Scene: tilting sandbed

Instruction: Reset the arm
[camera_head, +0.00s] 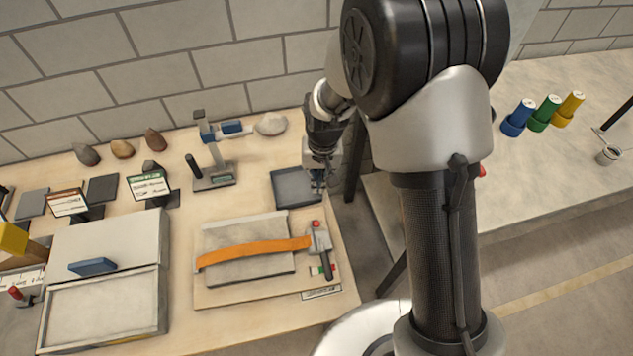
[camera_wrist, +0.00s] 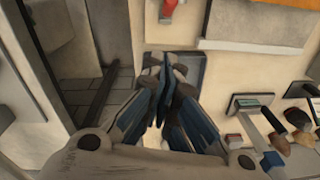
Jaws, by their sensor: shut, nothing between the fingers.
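My gripper (camera_head: 318,183) hangs over the right edge of the table, above a dark grey shallow tray (camera_head: 291,188). It points down, and its fingers are together with nothing between them. In the wrist view my gripper (camera_wrist: 163,95) shows with its bluish fingers closed, and the tray (camera_wrist: 196,65) lies partly hidden behind them. My arm comes down from the upper middle of the head view and hides part of the gap between the tables.
A board with an orange strap (camera_head: 254,251) lies left of the gripper. Blue, green and yellow cylinders (camera_head: 543,113) stand on the right table. A white sandbed box (camera_head: 103,295) is at left.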

